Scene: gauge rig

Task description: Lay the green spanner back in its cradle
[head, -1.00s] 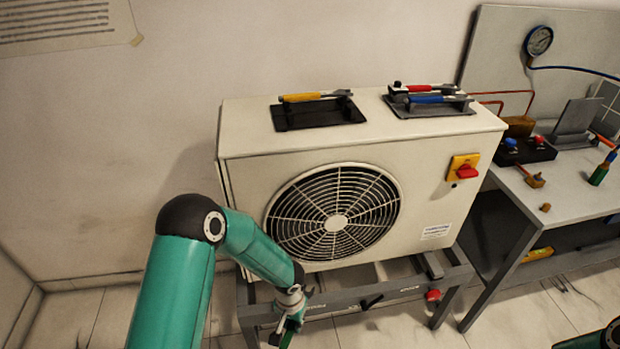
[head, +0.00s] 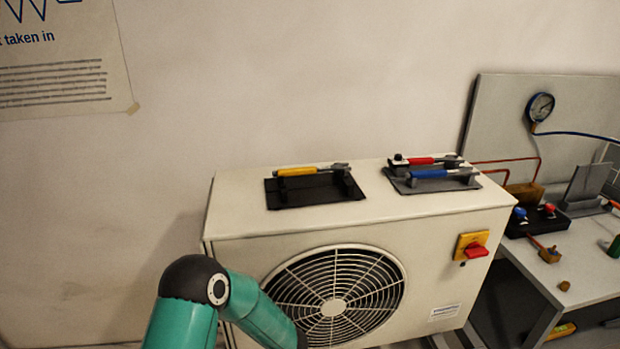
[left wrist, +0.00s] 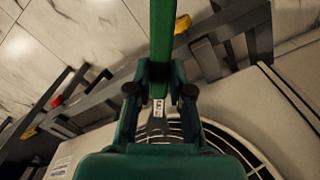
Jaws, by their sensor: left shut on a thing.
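My left gripper (left wrist: 160,89) is shut on the green spanner (left wrist: 163,30), whose green handle runs up out of the left wrist view; its metal end shows between the fingers. In the head view my left arm comes in from below, and its gripper is below the frame. On top of the cream fan unit lies a black cradle plate (head: 285,198) with a yellow-handled spanner (head: 300,171) across its back; its front part looks empty. Beside it, a grey cradle plate (head: 400,184) carries a red-handled tool (head: 420,161) and a blue-handled tool (head: 430,174). My right gripper is out of view.
The cream fan unit (head: 235,225) has a red switch (head: 476,251) on its front right. A bench (head: 585,285) with a gauge (head: 541,106) and hose stands at the right. A wall rises behind the unit. The unit's top has free room between the plates.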

